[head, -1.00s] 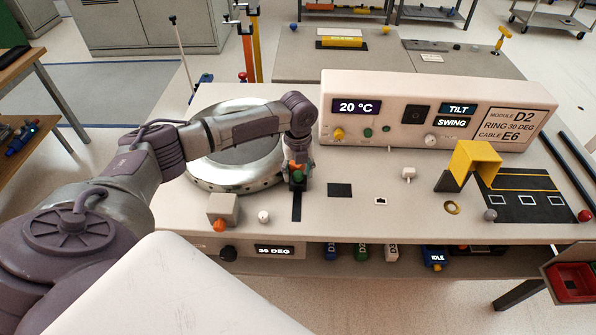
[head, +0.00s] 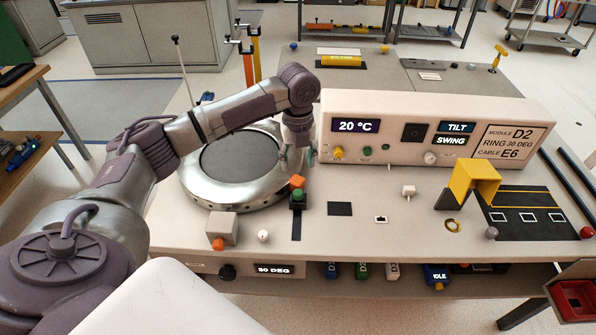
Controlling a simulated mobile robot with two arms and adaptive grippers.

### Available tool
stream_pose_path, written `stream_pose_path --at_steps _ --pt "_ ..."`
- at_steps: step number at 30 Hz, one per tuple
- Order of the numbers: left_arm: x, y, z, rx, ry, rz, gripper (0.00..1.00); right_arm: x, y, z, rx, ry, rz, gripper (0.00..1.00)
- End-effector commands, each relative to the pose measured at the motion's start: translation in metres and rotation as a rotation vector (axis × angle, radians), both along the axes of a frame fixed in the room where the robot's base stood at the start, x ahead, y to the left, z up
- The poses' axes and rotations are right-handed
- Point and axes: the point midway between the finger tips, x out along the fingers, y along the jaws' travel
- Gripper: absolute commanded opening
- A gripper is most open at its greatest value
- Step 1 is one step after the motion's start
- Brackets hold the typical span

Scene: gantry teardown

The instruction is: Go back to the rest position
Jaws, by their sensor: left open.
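My left gripper (head: 296,158) points down, open and empty, above the right edge of the round metal ring (head: 215,192) on the bench. Just below it, apart from the fingers, a small block with an orange top (head: 297,183) and a green part (head: 298,196) stands at the upper end of a black slot (head: 296,225). My left arm reaches in from the left and arches over the ring, hiding part of its far side. My right gripper does not show.
A console (head: 435,125) reading 20 °C stands at the bench's back. A yellow bracket (head: 476,180) stands by a black mat (head: 530,214) at right. A grey block (head: 224,228) and white knob (head: 263,236) are near the front edge. A thin upright rod (head: 183,70) stands behind my arm.

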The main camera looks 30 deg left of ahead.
Motion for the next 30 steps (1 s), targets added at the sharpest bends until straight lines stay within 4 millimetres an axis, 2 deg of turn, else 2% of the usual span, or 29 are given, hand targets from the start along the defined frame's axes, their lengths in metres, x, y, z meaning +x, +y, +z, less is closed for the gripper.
stream_pose_path --at_steps 5,20,23,26,30 --pt "0.000 0.000 0.005 0.001 0.001 0.000 0.55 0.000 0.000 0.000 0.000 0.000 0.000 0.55" --pt "-0.002 -0.004 0.001 0.000 0.001 0.002 0.55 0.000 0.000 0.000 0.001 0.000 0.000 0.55" --pt "-0.010 -0.025 -0.020 -0.004 0.002 0.029 0.55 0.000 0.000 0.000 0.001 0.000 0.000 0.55" --pt "-0.031 -0.066 -0.054 -0.022 -0.008 0.105 0.55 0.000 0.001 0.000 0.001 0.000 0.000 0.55" --pt "-0.076 -0.132 -0.100 -0.101 -0.045 0.325 0.55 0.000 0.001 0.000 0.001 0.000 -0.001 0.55"
